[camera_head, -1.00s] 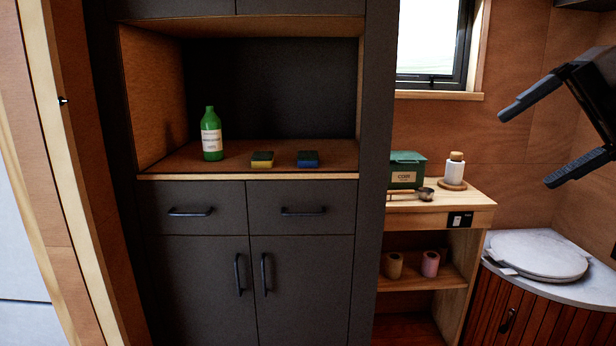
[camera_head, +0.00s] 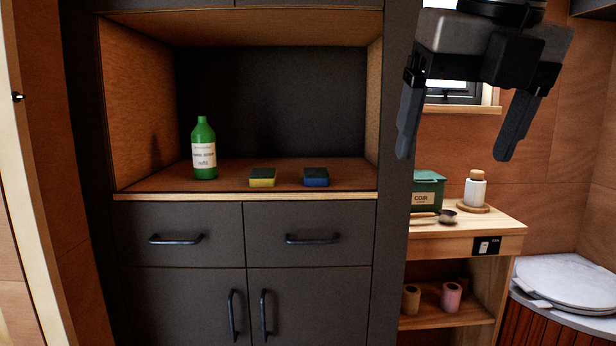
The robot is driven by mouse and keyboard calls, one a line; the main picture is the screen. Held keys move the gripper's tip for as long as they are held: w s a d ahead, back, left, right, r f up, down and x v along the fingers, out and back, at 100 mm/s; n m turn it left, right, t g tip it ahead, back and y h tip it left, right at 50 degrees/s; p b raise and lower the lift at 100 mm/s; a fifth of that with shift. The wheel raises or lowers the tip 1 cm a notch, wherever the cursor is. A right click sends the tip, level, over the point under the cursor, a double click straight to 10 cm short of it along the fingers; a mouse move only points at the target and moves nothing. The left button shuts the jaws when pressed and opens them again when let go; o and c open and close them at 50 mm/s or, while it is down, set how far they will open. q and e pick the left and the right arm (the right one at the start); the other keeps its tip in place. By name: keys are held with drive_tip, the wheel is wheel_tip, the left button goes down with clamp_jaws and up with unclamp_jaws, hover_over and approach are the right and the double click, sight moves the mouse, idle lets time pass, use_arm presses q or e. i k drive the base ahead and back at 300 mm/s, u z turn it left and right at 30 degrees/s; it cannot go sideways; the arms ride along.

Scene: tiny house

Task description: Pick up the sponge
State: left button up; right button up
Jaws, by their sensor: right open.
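Two sponges lie side by side on the wooden shelf (camera_head: 230,188) of the dark cabinet. One is a yellow sponge with a dark green top (camera_head: 262,178). The other is a blue sponge with a dark top (camera_head: 316,178), a little to its right. My right gripper (camera_head: 452,152) hangs at the upper right, fingers pointing down, wide open and empty. In the picture it is right of and above both sponges, clear of the cabinet opening. My left gripper is not in view.
A green bottle (camera_head: 204,150) stands on the shelf left of the sponges. The cabinet's side post (camera_head: 392,120) lies between the niche and my right gripper. A green box (camera_head: 426,190), a scoop (camera_head: 446,216) and a white jar (camera_head: 475,190) stand on the wooden side table.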

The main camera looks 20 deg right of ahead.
sight(313, 177)
drive_tip(key=i, duration=1.6)
